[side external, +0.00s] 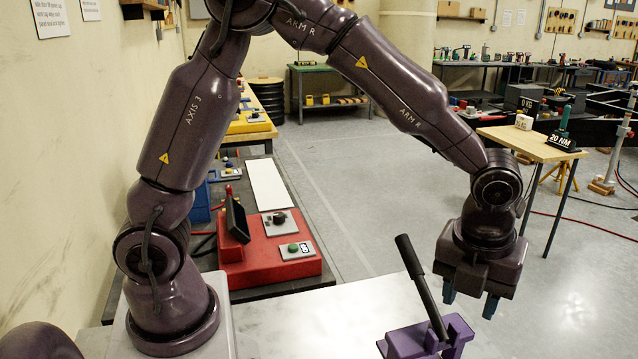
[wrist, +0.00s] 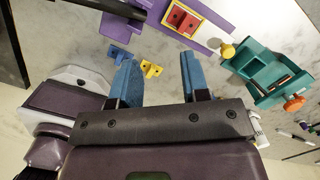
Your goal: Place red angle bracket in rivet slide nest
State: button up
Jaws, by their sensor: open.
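My gripper (side external: 469,299) is open, with its two blue fingers pointing down and nothing between them. In the side view it hangs above and to the right of the purple fixture (side external: 406,346), which has a long black lever. In the wrist view, my gripper (wrist: 159,80) has its fingers wide apart. A red part with two dark holes (wrist: 181,18), apparently the red angle bracket, sits in or on the purple slide fixture (wrist: 220,12), beyond the fingertips and not touching them. I cannot tell how fully it is seated. The red part does not show in the side view.
In the wrist view, a blue bracket (wrist: 118,52) and a yellow bracket (wrist: 151,69) lie near the left finger. A red control box (side external: 270,250) stands left in the side view.

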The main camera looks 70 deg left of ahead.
jog(key=s+a+r+n+t, duration=0.2)
jog(key=s+a+r+n, duration=0.4)
jog(key=n, duration=0.8)
jog(key=s+a+r+n+t, duration=0.2)
jog(key=s+a+r+n, duration=0.5)
jog(key=s+n, duration=0.5)
jog(key=shift+a+n+h, duration=0.15)
jog(key=shift+n+h, duration=0.25)
jog(key=shift+n, duration=0.8)
